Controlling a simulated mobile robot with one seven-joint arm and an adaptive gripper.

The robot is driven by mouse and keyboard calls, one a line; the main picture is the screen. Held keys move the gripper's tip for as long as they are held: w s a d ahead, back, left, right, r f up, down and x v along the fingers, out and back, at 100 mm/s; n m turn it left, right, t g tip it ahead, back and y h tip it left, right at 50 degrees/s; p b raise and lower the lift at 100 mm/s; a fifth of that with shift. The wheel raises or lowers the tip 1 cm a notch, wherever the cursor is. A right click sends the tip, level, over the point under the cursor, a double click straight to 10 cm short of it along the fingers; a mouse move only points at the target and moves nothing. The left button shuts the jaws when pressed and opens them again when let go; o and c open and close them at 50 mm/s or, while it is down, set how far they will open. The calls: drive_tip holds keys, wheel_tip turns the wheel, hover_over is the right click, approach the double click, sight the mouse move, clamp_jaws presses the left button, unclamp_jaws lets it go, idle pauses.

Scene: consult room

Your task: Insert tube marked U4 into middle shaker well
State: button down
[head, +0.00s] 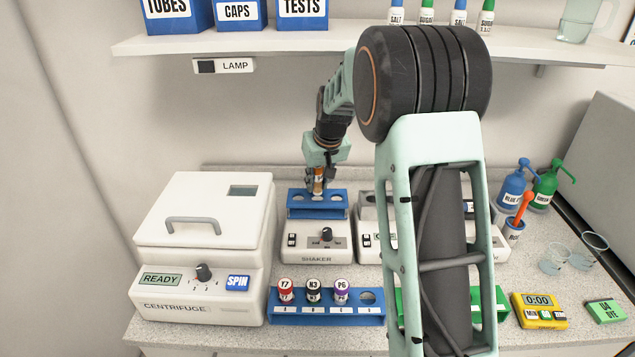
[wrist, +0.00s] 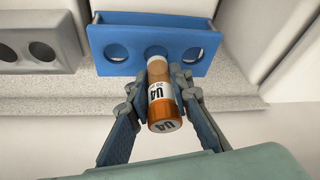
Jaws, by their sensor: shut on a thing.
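The orange tube marked U4 (wrist: 161,98) is between the fingers of my gripper (wrist: 161,88), which is shut on it. In the wrist view its U4 cap faces the camera and its far end is at the middle hole of the blue shaker rack (wrist: 112,66); I cannot tell how far in it is. The left and right wells look empty there. In the head view the tube (head: 319,181) stands roughly upright in my gripper (head: 317,184) over the middle of the blue rack (head: 317,211) on the white shaker (head: 316,254).
A blue front rack (head: 326,319) holds tubes Y7, N3 and P6, with its right slot empty. The centrifuge (head: 200,245) stands left of the shaker, and another white device (head: 368,247) stands close on its right. A shelf (head: 250,45) runs above.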

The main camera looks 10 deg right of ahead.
drive_tip(key=shift+f, duration=0.15)
idle(0.3)
drive_tip(key=shift+f+b, duration=0.7)
drive_tip(key=shift+f, duration=0.05)
drive_tip(key=c, duration=1.7)
unclamp_jaws()
drive_tip(key=shift+o, duration=0.2)
drive_tip(key=shift+r, duration=0.1)
drive_tip(key=v, duration=1.1)
drive_tip(key=shift+s+r, duration=0.2)
drive_tip(key=shift+r, duration=0.15)
drive_tip(key=shift+d, duration=0.1)
